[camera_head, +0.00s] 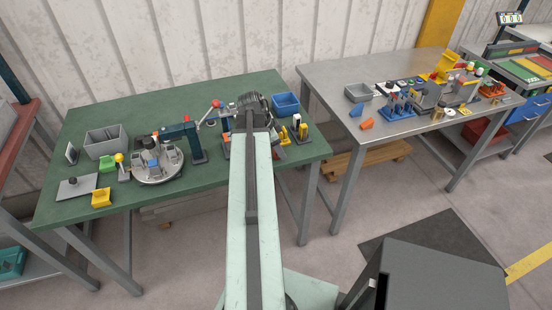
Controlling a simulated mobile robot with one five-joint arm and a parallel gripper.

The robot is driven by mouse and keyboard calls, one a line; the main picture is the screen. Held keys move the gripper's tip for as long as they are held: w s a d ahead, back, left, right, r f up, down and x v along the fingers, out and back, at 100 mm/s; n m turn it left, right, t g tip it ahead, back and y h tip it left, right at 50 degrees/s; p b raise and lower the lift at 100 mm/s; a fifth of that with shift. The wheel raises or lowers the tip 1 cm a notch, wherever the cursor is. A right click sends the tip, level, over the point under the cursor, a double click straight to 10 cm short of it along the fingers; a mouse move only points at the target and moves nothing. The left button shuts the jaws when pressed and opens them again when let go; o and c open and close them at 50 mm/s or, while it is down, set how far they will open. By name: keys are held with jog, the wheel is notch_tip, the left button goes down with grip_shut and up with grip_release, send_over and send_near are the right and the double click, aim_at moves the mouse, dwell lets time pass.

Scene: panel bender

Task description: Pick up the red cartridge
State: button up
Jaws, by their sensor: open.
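I cannot pick out a red cartridge with certainty. My pale green arm reaches up the middle of the picture over the green table (222,190). Its dark end, with my gripper (252,105), is above the right part of that table. The fingers are small and hard to make out. My gripper is open, and I see nothing held in it. A red knob (216,103) tops a lever just left of it. My arm hides part of the table behind it.
A round grey fixture (157,168), a grey bin (106,141) and a yellow bin (101,197) stand on the left of the green table. A blue bin (286,104) is right of my gripper. A grey table (335,82) with many parts stands further right.

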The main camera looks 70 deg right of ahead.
jog(key=shift+x, duration=0.95)
jog(key=shift+r, duration=0.15)
grip_shut()
notch_tip(320, 180, up, 10)
jog(key=p, duration=1)
jog(key=shift+r, duration=0.2)
jog(key=shift+a+f, duration=0.1)
jog(key=shift+f, duration=0.1)
